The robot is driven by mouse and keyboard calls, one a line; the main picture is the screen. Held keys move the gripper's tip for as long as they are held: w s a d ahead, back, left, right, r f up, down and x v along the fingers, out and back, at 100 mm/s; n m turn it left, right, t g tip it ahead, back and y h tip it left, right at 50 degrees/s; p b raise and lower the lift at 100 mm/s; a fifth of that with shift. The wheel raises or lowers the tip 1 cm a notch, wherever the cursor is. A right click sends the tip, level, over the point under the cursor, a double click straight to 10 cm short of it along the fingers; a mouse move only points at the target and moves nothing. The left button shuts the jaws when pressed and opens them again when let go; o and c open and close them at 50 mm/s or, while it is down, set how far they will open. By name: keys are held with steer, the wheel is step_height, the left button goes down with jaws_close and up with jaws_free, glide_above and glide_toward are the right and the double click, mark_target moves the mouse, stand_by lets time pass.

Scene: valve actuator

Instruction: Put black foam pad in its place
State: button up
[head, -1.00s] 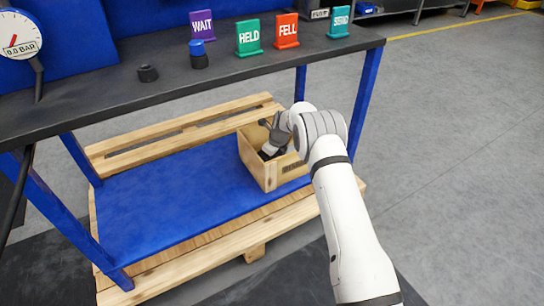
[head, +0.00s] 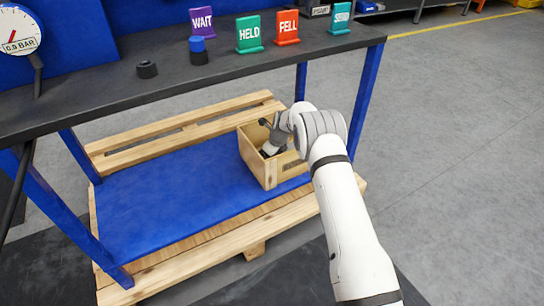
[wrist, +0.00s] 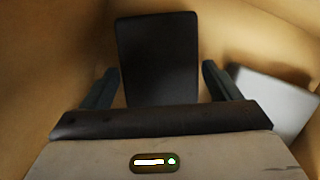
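The black foam pad (wrist: 158,60) shows in the wrist view as a dark, flat rectangle inside the wooden box. My gripper (wrist: 160,68) is open, with one finger on each side of the pad. Narrow gaps seem to show between the fingers and the pad's edges; whether they touch is hard to tell. In the head view my gripper (head: 267,138) reaches down into the wooden box (head: 263,172), and the pad cannot be made out there. I cannot identify the pad's place.
A pale flat object (wrist: 270,98) lies in the box right of my gripper. The box stands on a blue-topped pallet (head: 165,215) under a dark bench (head: 110,94). On the bench are a black ring (head: 147,69), a blue-capped cylinder (head: 198,50), a gauge (head: 18,32) and several signs, including HELD (head: 249,35).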

steer(key=shift+o, duration=1.2)
